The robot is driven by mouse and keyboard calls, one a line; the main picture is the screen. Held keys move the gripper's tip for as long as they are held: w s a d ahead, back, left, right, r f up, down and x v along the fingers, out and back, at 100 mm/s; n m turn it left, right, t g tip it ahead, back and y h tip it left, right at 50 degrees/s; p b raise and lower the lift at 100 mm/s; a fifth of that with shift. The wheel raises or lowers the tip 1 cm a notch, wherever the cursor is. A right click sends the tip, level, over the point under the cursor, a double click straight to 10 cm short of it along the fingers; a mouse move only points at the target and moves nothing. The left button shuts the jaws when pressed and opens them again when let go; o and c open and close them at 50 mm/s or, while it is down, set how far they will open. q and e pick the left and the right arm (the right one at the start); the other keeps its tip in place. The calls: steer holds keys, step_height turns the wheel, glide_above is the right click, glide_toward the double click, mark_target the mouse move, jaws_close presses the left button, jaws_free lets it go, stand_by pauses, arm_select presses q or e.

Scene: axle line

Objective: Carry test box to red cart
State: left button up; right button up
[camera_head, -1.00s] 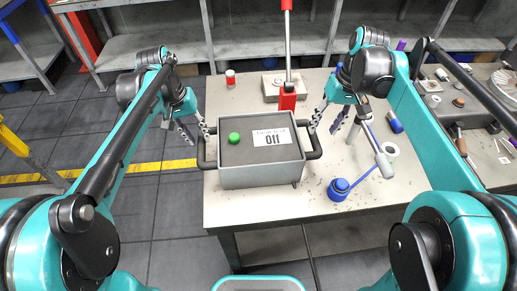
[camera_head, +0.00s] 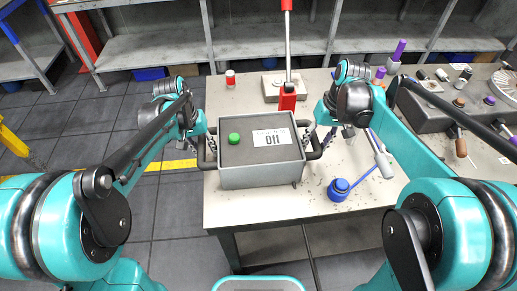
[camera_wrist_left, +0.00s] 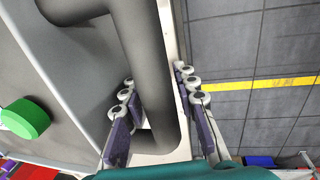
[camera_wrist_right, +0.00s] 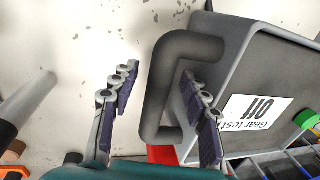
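I cannot make out a red cart.
Grey shelves (camera_head: 250,47) stand behind.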

mark_target(204, 140)
arm_select(q)
steer(key=c, duration=0.5)
arm_select(e)
steer(key=c, duration=0.5)
arm_select(q)
jaws_close()
arm_select(e)
jaws_close()
arm_select(q)
steer(key=shift+r, duration=0.15)
arm_select(e)
steer(key=shift+r, duration=0.1)
